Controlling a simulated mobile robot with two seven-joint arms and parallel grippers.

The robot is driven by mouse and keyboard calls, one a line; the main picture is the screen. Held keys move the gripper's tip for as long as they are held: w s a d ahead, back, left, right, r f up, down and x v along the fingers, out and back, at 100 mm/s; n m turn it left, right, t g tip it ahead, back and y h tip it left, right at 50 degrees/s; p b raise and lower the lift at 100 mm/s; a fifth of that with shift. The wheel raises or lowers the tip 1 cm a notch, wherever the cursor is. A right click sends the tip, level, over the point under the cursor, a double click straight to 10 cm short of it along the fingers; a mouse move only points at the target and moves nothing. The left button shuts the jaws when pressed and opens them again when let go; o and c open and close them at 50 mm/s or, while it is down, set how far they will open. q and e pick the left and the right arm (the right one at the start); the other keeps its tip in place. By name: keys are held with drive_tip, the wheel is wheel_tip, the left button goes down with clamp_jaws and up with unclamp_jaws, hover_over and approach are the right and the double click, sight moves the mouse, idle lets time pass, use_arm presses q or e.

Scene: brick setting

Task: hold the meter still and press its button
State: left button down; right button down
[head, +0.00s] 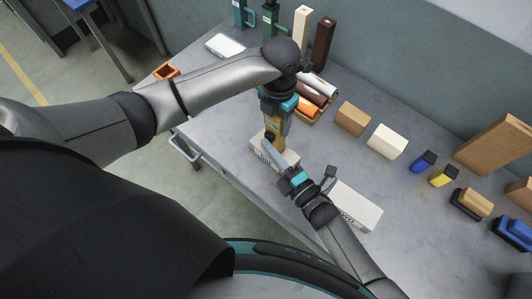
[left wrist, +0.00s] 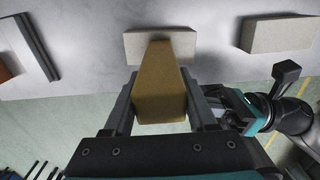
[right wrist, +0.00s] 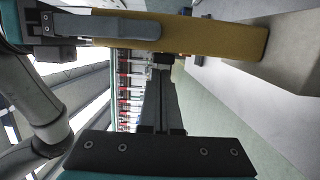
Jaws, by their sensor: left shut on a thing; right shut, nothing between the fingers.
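The meter (head: 275,131) is a mustard-yellow tapered block. My left gripper (head: 274,121) points down and is shut on it, over a pale block. In the left wrist view the meter (left wrist: 160,85) sits between both fingers. In the right wrist view it (right wrist: 215,36) lies across the top, with a grey left finger along it. My right gripper (head: 267,146) is shut and empty, its tips close to the meter. In the right wrist view its closed fingers (right wrist: 162,80) end near the meter's edge; I cannot tell whether they touch. The button is not visible.
The pale block (head: 287,158) under the meter stands near the table's front edge. Another pale block (head: 357,206) lies right of my right gripper. A tray of cylinders (head: 315,92) is behind. A brown block (head: 353,118) and a cream block (head: 386,141) stand farther right.

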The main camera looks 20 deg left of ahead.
drive_tip(key=shift+w+d, duration=0.1)
drive_tip(key=shift+w, duration=0.05)
drive_tip(key=shift+w+d, duration=0.3)
drive_tip(key=shift+w, duration=0.6)
use_arm(q)
drive_tip(key=shift+s, duration=0.1)
drive_tip(key=shift+f, duration=0.1)
use_arm(e)
drive_tip(key=s+d, duration=0.6)
drive_tip(key=s, duration=0.4)
drive_tip(key=shift+d, duration=0.35)
use_arm(q)
drive_tip(key=shift+c, duration=0.6)
unclamp_jaws()
